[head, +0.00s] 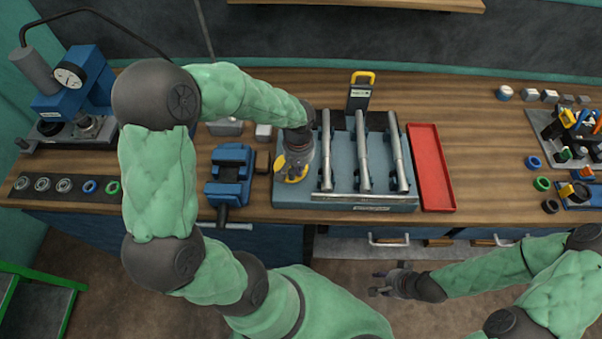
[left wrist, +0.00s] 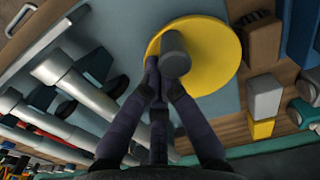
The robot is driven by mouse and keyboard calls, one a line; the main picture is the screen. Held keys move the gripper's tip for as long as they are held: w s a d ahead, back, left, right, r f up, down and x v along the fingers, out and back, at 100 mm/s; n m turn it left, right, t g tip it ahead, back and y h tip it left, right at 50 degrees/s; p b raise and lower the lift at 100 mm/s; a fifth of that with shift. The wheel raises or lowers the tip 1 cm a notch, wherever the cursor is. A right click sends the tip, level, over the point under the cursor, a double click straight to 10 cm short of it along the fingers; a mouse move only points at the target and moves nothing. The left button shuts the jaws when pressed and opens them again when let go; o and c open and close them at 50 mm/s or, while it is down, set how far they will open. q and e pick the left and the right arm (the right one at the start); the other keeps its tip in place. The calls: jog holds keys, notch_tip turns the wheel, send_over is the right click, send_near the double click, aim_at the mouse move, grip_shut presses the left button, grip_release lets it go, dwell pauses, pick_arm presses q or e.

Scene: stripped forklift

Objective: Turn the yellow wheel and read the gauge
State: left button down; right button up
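The yellow wheel (left wrist: 216,54) is a flat disc with a grey knob (left wrist: 175,53) standing off its face. It lies at the left end of the grey-blue fixture, and a yellow edge shows under my left gripper in the head view (head: 291,180). My left gripper (left wrist: 158,80) has its dark fingers converging at the knob; whether they clamp it is unclear. A round white dial gauge (head: 70,76) sits on the blue press at far left; its reading is too small to tell. My right gripper (head: 378,283) is empty, fingers apart, in front of the bench.
The grey-blue fixture (head: 348,199) carries several metal bars. A yellow-topped black device (head: 360,92) stands behind it. A red tray (head: 430,168) lies to its right and a blue vise (head: 231,174) to its left.

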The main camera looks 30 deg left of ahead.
pick_arm(q)
jog(key=shift+s+a, duration=0.7)
jog(key=shift+a, duration=0.35)
jog(key=shift+d+r+p, duration=0.1)
jog(key=shift+r+p, duration=0.95)
jog(key=shift+r, duration=0.4)
jog(key=r+p, duration=0.1)
jog(key=r, duration=0.1)
jog(key=r+p, duration=0.1)
jog(key=r, duration=0.1)
jog(key=shift+w+d+p, duration=0.2)
jog(key=shift+d+p, duration=0.05)
jog(key=shift+p, duration=0.1)
jog(key=shift+s, duration=0.1)
